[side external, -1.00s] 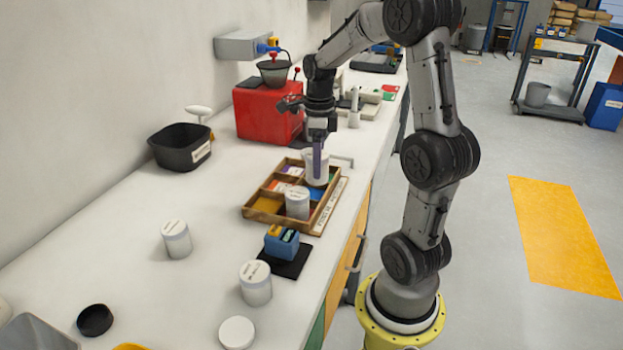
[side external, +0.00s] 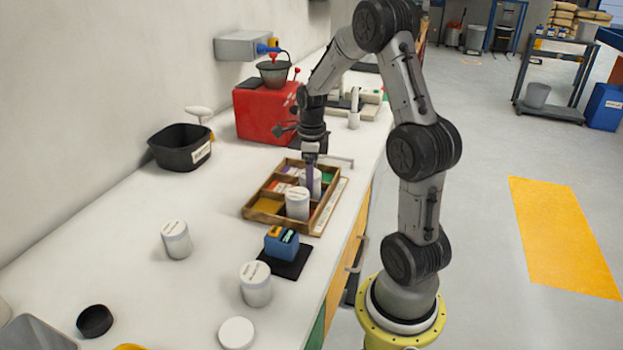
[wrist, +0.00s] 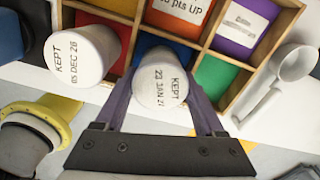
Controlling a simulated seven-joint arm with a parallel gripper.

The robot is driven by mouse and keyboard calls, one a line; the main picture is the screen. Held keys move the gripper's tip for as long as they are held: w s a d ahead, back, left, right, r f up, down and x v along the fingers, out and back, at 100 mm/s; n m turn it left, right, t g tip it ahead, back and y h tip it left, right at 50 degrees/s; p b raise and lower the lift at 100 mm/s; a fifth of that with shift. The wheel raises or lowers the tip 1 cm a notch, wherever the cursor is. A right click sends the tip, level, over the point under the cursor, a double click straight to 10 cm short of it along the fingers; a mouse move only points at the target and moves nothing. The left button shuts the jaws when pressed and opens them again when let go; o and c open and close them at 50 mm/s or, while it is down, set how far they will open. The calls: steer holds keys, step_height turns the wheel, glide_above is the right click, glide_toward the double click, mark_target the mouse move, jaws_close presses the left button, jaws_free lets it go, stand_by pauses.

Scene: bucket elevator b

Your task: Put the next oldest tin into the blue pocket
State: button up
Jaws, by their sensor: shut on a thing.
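My gripper (side external: 311,176) is shut on a white tin (wrist: 160,78), one purple finger on each side. Its lid reads KEPT and a date that looks like 22 JAN 21. The tin is at the blue pocket (wrist: 143,43) of the wooden tray (side external: 250,212), its lower part behind the tray's contents. I cannot tell whether it touches the pocket floor. A second tin (side external: 297,204) stands in the red pocket beside it; its lid in the wrist view (wrist: 82,56) reads KEPT 05 DEC 20. Two more tins stand on the bench, one at left (side external: 177,240) and one nearer (side external: 256,284).
Other pockets are orange (wrist: 172,22), purple (wrist: 240,25) and green (wrist: 214,77). A white scoop (wrist: 291,70) lies by the tray. A blue block (side external: 281,243) on a black mat, a black tub (side external: 180,148) and a red machine (side external: 266,112) stand nearby.

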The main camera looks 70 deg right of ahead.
steer(key=shift+f, duration=0.15)
steer(key=o, duration=1.5)
